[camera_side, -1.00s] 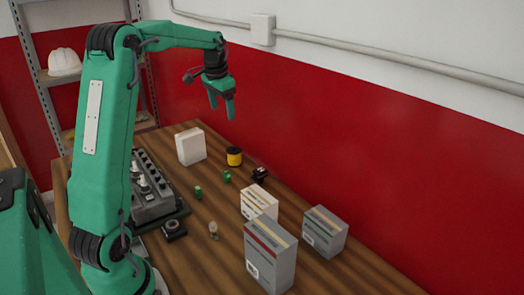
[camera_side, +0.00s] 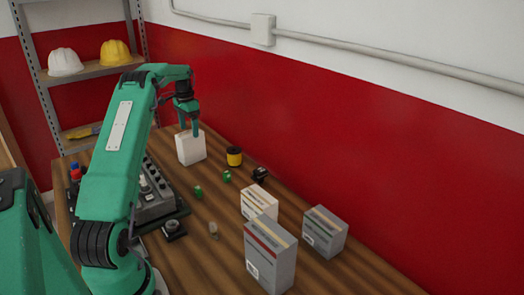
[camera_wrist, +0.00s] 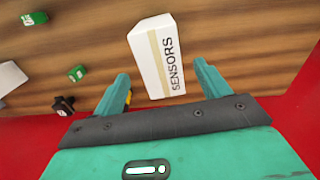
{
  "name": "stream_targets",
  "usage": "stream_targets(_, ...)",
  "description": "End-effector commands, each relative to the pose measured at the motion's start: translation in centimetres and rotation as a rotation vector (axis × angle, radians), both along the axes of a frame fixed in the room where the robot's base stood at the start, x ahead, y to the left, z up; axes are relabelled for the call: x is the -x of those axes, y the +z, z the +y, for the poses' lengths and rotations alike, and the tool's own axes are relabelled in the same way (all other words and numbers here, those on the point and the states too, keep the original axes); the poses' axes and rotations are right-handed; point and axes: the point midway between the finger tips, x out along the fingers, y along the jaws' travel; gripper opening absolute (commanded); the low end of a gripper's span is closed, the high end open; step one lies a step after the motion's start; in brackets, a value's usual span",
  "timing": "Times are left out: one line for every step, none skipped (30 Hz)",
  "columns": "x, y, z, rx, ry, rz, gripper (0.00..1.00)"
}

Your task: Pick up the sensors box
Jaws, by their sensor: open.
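The sensors box is a white box; in the wrist view the box (camera_wrist: 150,55) shows a tan stripe and the printed word SENSORS. In the side view the white box (camera_side: 190,149) stands upright on the wooden table at the far end. My gripper (camera_side: 188,132) is open at the top of the box, its fingers pointing down. In the wrist view my gripper (camera_wrist: 158,72) has one finger on either side of the near end of the box, with a gap visible on each side. The box's lower part is partly hidden by its own top in the wrist view.
A yellow and black spool (camera_side: 234,156) stands right of the box. Small green parts (camera_side: 227,176) and a black part (camera_side: 259,174) lie nearer. Several cartons, including a tall grey one (camera_side: 270,257), stand in front. A grey engine trainer (camera_side: 152,200) is at left. The red wall (camera_side: 400,190) runs behind.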

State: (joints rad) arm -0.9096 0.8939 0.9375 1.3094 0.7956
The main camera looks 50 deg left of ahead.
Motion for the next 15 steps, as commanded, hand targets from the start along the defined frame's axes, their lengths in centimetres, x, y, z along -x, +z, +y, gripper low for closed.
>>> stream_targets(0.1,-0.1,0.1,0.001,0.0,0.001,0.75)
stream_targets(0.1,-0.1,0.1,0.001,0.0,0.001,0.75)
stream_targets(0.1,-0.1,0.1,0.001,0.0,0.001,0.75)
stream_targets(0.1,-0.1,0.1,0.001,0.0,0.001,0.75)
stream_targets(0.1,-0.2,0.1,0.001,0.0,0.001,0.75)
stream_targets(0.1,-0.3,0.1,0.001,0.001,0.001,0.75)
stream_targets(0.1,-0.5,0.1,0.002,0.001,0.002,0.75)
stream_targets(0.1,-0.7,0.1,0.002,0.001,0.002,0.75)
stream_targets(0.1,-1.0,0.1,0.002,0.001,0.002,0.75)
stream_targets(0.1,-1.3,0.1,0.002,0.001,0.002,0.75)
stream_targets(0.1,-1.5,0.1,0.002,0.001,0.002,0.75)
stream_targets(0.1,-1.9,0.0,0.003,0.001,0.003,0.75)
stream_targets(0.1,-2.1,0.0,0.003,0.001,0.003,0.75)
stream_targets(0.1,-2.3,0.0,0.003,0.001,0.003,0.75)
stream_targets(0.1,-2.5,0.0,0.002,0.001,0.002,0.75)
